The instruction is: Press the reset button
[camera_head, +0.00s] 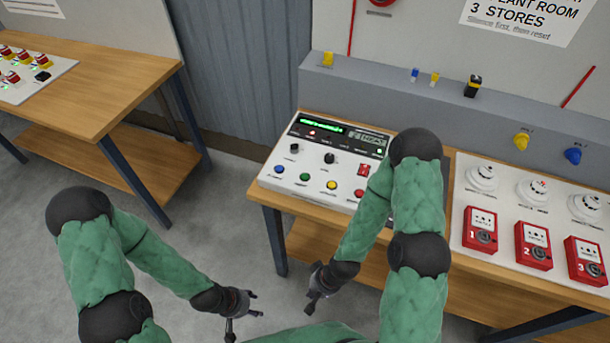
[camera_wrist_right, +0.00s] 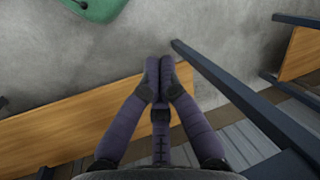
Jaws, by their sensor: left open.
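A white control panel (camera_head: 300,159) sits on the wooden bench, with a lit green display (camera_head: 322,125) and a red lamp glowing below it. Along its front edge are a blue button (camera_head: 278,168), a green button (camera_head: 304,177), a yellow button (camera_head: 331,185) and a red button (camera_head: 358,193). Their labels are too small to read, so I cannot tell which is reset. My right arm hides the panel's right part. My left gripper (camera_head: 243,319) is open and empty, low in front of the bench. My right gripper (camera_head: 312,303) is shut and empty below the bench front; its fingertips (camera_wrist_right: 158,68) meet in the wrist view.
Red call points (camera_head: 533,246) and white detectors (camera_head: 532,187) stand on a white board at right. A grey ledge (camera_head: 400,99) with small coloured items runs behind. Another wooden table (camera_head: 90,85) is at left. Bench legs and a lower shelf lie near my grippers.

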